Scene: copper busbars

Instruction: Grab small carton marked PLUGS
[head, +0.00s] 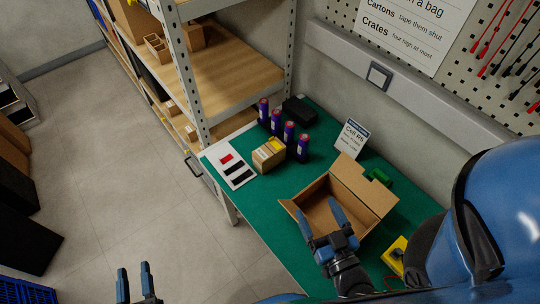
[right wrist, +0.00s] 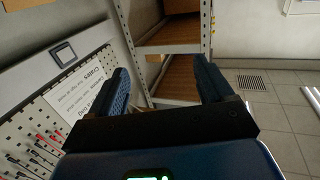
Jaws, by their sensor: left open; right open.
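A small tan carton (head: 266,159) with a yellow patch on top stands on the green bench mat, beside several dark purple cylinders (head: 289,133). Its marking is too small to read. My right gripper (head: 321,216) is open and empty in front of a larger open cardboard box (head: 374,192), to the right of and nearer than the small carton. In the right wrist view its two fingers (right wrist: 165,85) are apart with nothing between them; the carton does not show there. My left gripper (head: 133,275) is open and empty at the bottom left, over the floor and away from the bench.
A white card with red and black pieces (head: 230,171) lies left of the carton. A standing sign (head: 352,137), a black box (head: 300,110) and a yellow device (head: 395,254) are also on the bench. A shelf rack (head: 235,75) stands beyond its left end.

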